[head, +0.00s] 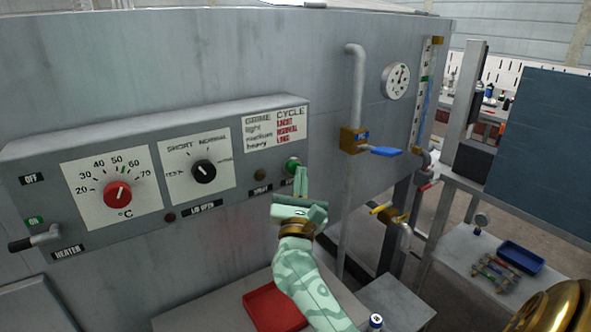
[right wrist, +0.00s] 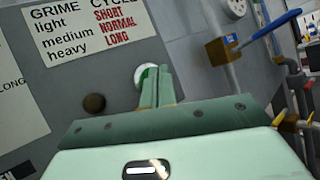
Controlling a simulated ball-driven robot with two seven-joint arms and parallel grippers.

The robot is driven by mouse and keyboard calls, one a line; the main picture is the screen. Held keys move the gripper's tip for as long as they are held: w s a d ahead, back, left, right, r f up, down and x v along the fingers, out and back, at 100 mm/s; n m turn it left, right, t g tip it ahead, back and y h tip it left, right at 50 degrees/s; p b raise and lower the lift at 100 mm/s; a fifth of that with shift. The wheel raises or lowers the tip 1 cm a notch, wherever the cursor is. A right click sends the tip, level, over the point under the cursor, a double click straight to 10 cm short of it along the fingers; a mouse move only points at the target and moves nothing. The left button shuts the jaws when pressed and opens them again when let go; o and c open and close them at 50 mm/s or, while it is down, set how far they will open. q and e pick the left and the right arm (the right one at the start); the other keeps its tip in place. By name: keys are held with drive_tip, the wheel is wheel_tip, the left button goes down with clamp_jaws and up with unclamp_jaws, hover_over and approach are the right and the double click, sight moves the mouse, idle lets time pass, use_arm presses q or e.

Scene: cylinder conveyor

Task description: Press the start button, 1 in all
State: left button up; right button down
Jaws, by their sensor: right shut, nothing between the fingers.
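The green round button (head: 292,165) sits in a pale ring at the right end of the grey control panel (head: 150,118), below the grime cycle chart. It also shows in the right wrist view (right wrist: 140,76), partly hidden behind my fingers. My right gripper (head: 301,174) is shut and empty, its fingers pointing up at the panel. The fingertips (right wrist: 158,72) are right beside the button, overlapping its right edge. I cannot tell whether they touch it. My left gripper is not in view.
A brown round knob (head: 260,175) is left of the button. Further left are a black dial (head: 204,171) and a red temperature dial (head: 117,194). A pipe with a blue-handled valve (head: 385,151) stands right of the panel. A red tray (head: 262,308) lies below.

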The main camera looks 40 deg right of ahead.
drive_tip(key=shift+w, duration=0.4)
drive_tip(key=shift+s, duration=0.15)
idle(0.5)
drive_tip(key=shift+s+a, duration=0.1)
drive_tip(key=shift+s, duration=0.65)
drive_tip(key=s, duration=0.1)
drive_tip(key=s+p, duration=0.1)
drive_tip(key=s, duration=0.3)
drive_tip(key=shift+a, duration=0.25)
idle(0.7)
